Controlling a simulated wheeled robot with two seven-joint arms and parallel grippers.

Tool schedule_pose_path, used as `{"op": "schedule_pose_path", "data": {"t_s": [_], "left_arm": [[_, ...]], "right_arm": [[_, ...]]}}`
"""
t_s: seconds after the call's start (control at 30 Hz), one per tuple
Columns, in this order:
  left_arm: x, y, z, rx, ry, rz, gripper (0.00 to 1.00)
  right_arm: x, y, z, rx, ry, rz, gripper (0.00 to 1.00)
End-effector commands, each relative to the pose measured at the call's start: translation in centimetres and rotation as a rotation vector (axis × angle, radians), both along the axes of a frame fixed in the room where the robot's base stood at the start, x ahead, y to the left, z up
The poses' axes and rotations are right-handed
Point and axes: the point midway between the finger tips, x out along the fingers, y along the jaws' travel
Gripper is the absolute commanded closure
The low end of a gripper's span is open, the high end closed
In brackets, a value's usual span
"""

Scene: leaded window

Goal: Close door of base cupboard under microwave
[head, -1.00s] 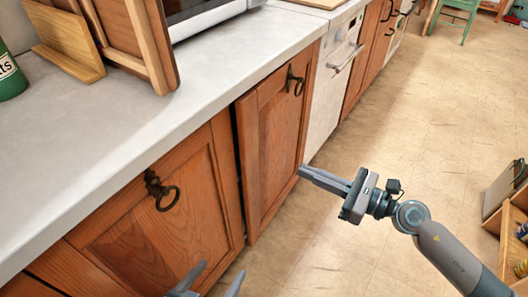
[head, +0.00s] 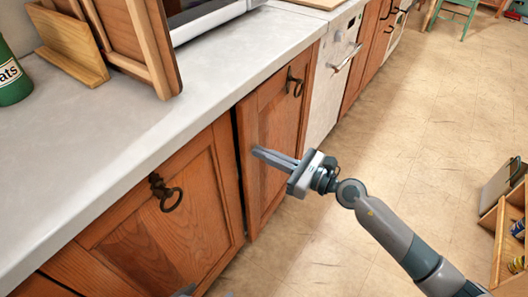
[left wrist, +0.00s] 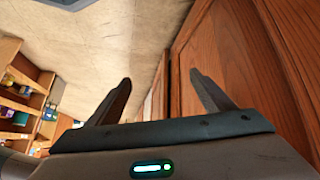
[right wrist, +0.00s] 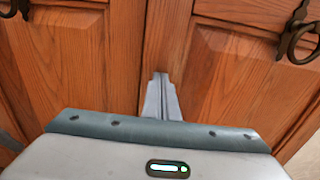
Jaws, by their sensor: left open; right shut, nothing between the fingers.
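The base cupboard door (head: 278,110) below the counter by the microwave (head: 205,18) is wooden with a dark ring handle (head: 295,83). A narrow dark gap runs along its left edge, so it looks slightly ajar. My right gripper (head: 256,151) is shut and empty, its fingertips in front of this door's left part. In the right wrist view the shut fingers (right wrist: 160,80) point at the door's frame near the gap; contact cannot be told. My left gripper (left wrist: 160,88) is open and empty beside the wooden fronts, barely showing at the head view's bottom edge.
Another wooden door (head: 155,225) with a ring handle (head: 165,193) adjoins on the left. A white dishwasher-like front (head: 333,75) stands to the right. The grey worktop (head: 120,130) overhangs the doors.

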Motion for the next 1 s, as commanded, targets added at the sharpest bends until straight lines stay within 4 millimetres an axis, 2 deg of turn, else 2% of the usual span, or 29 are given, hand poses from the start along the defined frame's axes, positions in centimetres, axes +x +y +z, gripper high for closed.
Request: {"op": "schedule_pose_path", "data": {"t_s": [0.53, 0.9, 1.0], "left_arm": [[-0.2, 0.3, 0.3, 0.012, 0.017, 0.001, 0.26], [-2.9, 5.1, -0.4, 0.163, 0.258, 0.032, 0.26], [-3.5, 5.7, -0.6, 0.183, 0.294, 0.037, 0.26]], "right_arm": [[0.4, 0.5, 0.2, 0.001, 0.001, -0.009, 1.0], [1.9, 3.2, 0.5, 0.002, 0.002, -0.083, 1.0], [2.1, 3.7, 0.3, 0.002, -0.001, -0.094, 1.0]]}}
